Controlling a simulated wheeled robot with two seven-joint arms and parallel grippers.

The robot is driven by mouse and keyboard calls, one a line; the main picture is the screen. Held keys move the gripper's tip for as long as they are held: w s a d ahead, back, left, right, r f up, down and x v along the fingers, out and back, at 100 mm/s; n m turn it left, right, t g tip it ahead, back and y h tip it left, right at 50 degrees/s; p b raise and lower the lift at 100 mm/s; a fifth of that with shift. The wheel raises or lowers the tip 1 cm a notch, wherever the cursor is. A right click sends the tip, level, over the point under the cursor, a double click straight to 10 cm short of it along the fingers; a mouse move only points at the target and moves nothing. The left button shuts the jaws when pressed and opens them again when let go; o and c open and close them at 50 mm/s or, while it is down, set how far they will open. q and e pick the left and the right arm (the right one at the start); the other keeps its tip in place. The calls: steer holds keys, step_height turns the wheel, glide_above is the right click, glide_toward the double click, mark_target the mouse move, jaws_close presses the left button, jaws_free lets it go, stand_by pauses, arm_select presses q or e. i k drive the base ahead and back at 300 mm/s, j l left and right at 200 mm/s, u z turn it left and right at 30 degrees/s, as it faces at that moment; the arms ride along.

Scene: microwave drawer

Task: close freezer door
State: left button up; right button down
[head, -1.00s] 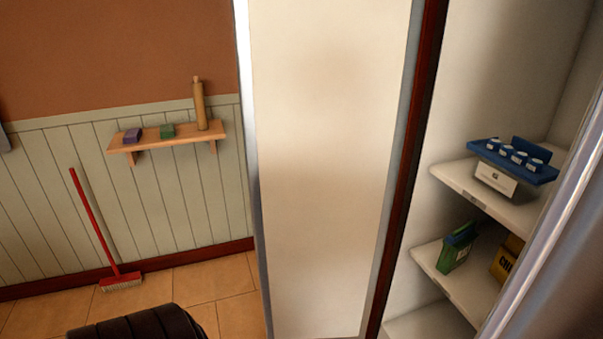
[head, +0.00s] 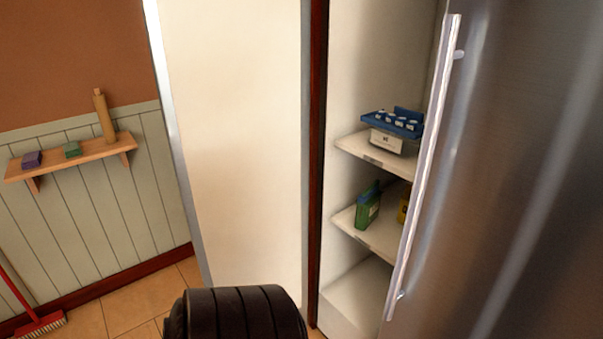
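An open door with a cream inner face and a grey metal edge (head: 235,140) stands upright left of the cabinet interior; it appears to be the freezer door. Its bottom edge is partly hidden behind a black, ribbed part of mine. The cabinet interior (head: 350,290) is pale, with a dark red strip between it and the open door. A stainless steel door (head: 520,170) with a long vertical handle (head: 428,165) covers the right side of the interior. Neither of my grippers shows.
Inside, a blue tray of small cups on a white box (head: 387,140), a green carton (head: 367,207) and a yellow box (head: 403,204) sit on shelves. A wall shelf (head: 75,160) and a red broom (head: 38,322) are at left, with tiled floor (head: 130,305) below.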

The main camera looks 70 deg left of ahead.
mark_target(232, 77)
steer(key=k+j, duration=0.15)
steer(key=j, duration=0.25)
steer(key=k+j+z, duration=0.1)
steer(key=j, duration=0.25)
steer(key=k+j, duration=0.15)
steer(key=j, duration=0.25)
steer(key=k+j+z, duration=0.15)
steer(key=j, duration=0.2)
steer(key=k+j, duration=0.15)
steer(key=j, duration=0.25)
steer(key=k+j+z, duration=0.1)
steer(key=j, duration=0.25)
